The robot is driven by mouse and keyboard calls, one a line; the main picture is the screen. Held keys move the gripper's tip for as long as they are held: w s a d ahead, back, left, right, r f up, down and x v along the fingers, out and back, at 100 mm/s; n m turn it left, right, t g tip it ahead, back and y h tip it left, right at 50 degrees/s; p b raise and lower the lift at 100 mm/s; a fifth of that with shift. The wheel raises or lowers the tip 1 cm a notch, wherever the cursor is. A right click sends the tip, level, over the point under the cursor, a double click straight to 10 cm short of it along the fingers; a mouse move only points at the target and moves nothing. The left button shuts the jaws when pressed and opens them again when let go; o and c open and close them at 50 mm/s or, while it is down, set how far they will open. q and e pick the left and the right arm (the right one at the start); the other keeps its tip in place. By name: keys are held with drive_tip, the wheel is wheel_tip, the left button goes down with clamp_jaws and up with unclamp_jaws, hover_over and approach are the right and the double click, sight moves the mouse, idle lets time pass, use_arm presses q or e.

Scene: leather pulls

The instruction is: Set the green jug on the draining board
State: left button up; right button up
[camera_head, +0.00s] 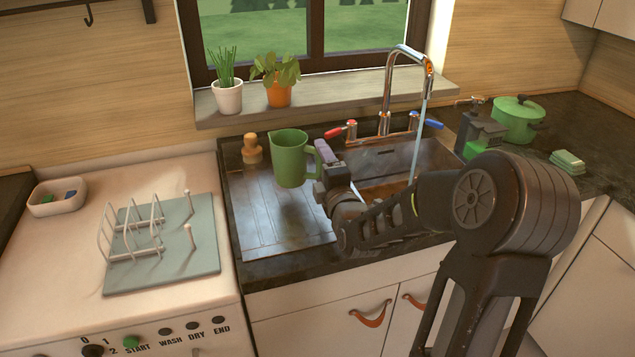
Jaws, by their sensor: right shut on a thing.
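The green jug (290,160) is upright over the draining board (270,222), the grooved metal area left of the sink. My right gripper (322,163) is shut on the jug at its handle side, on the right. A dark shadow lies on the board below the jug, so it seems to be held a little above the surface. My right arm comes in from the right and covers part of the sink and the counter front. My left gripper is not in view.
Water runs from the tap (388,90) into the sink (385,158). A wooden-handled brush (252,149) stands at the board's back left corner. Potted plants (228,97) stand on the sill behind. A dish rack (165,245) is on the left. The board's front is clear.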

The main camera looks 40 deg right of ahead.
drive_tip(key=shift+f, duration=0.2)
drive_tip(key=shift+f, duration=0.15)
wheel_tip(320, 180, down, 4)
drive_tip(key=shift+r, duration=0.1)
idle(0.4)
drive_tip(key=shift+f, duration=0.25)
drive_tip(key=o, duration=2)
drive_tip(key=shift+c, duration=0.2)
